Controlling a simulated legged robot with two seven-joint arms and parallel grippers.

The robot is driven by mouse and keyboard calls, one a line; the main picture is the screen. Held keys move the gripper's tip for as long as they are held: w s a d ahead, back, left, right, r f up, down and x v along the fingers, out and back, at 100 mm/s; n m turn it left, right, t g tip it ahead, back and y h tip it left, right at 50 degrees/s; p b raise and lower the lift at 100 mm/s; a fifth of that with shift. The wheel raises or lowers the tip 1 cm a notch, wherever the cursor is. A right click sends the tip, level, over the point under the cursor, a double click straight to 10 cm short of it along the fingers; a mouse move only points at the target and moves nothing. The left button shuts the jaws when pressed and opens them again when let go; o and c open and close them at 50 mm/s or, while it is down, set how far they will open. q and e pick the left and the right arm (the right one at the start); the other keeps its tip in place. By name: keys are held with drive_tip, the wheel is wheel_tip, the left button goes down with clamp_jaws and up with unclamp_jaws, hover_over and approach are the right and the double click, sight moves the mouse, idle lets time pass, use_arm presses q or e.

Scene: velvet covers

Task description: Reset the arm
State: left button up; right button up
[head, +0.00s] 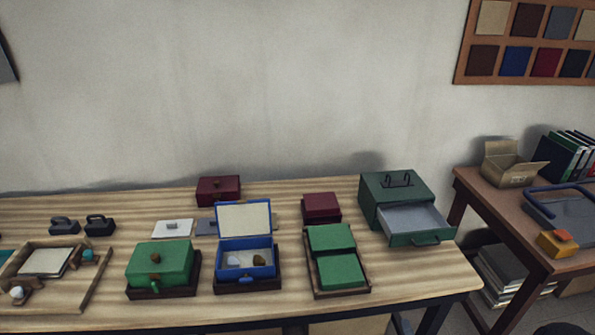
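Neither of my grippers can be made out in the head view, and no arm of mine is clearly visible over the table. The striped wooden table (420,290) fills the lower left and middle. On it, a green box with a knob (160,263) sits on a dark base. A blue box (246,258) stands with its pale-lined lid up and small items inside. Two green velvet blocks (331,238) lie in a dark tray. A dark green cabinet (396,198) at the right has its grey-lined drawer pulled out.
Maroon boxes (218,190) stand at the back. Two dark handled blocks (99,225) and a wooden tray (95,282) are at the left. A side table (480,190) holds an open carton (510,165) and books. Swatches (515,60) hang above.

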drive_tip(key=s+a+r+n+g, duration=0.4)
drive_tip(key=s+a+n+g, duration=0.2)
drive_tip(key=s+n, duration=0.1)
drive_tip(key=s+a+r+n+g, duration=0.5)
drive_tip(key=s+a+n+g, duration=0.1)
drive_tip(key=s, duration=0.3)
drive_tip(key=shift+n+g+y, duration=0.3)
drive_tip(key=shift+n+g, duration=0.5)
drive_tip(key=shift+s+a, duration=0.1)
